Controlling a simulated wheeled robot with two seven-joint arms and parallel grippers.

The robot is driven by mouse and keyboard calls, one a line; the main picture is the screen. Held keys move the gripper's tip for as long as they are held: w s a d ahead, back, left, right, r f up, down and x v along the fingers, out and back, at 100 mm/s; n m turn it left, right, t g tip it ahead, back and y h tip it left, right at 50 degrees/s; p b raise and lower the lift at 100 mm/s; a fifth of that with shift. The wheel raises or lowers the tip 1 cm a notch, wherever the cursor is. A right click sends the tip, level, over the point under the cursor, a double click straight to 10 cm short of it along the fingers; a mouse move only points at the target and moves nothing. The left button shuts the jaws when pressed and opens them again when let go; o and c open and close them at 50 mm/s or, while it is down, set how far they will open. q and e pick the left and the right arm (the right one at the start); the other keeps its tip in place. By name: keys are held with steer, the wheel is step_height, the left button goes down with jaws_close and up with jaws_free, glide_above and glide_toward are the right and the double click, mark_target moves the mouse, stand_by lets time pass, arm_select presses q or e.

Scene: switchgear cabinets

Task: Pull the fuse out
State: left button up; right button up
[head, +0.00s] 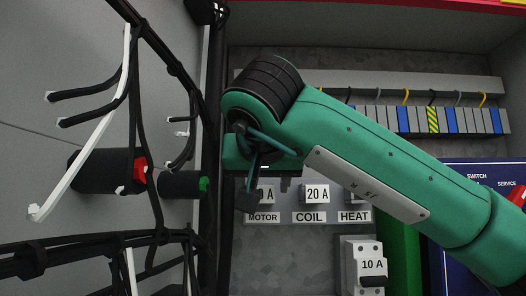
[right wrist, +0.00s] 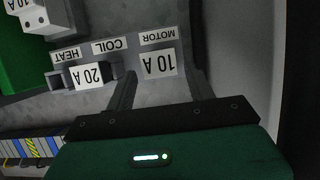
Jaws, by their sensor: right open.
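The MOTOR fuse, with a white "10 A" label, shows in the right wrist view (right wrist: 159,63), upside down. In the head view, the fuse (head: 266,194) is partly hidden behind my right gripper (head: 250,194). The right gripper is open, and in the right wrist view its two fingers (right wrist: 163,76) lie on either side of the "10 A" label. I cannot tell whether they touch the fuse. My left gripper is not in view.
A "10 A" breaker (head: 370,266) is below the HEAT label. A row of terminal blocks (head: 440,120) runs above right. A blue switch panel (head: 480,180) is at the right. The open door at left carries black cables and a red-tipped black part (head: 105,172).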

steer(key=shift+w+f, duration=0.15)
steer(key=shift+w, duration=0.4)
steer(key=shift+w+f+p, duration=0.15)
steer(key=shift+w+p, duration=0.15)
steer(key=shift+w+f, duration=0.25)
steer(key=shift+w, duration=0.2)
steer(key=c, duration=1)
steer(key=shift+o, duration=1.3)
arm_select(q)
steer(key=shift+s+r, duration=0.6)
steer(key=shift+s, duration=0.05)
arm_select(e)
steer(key=c, duration=0.4)
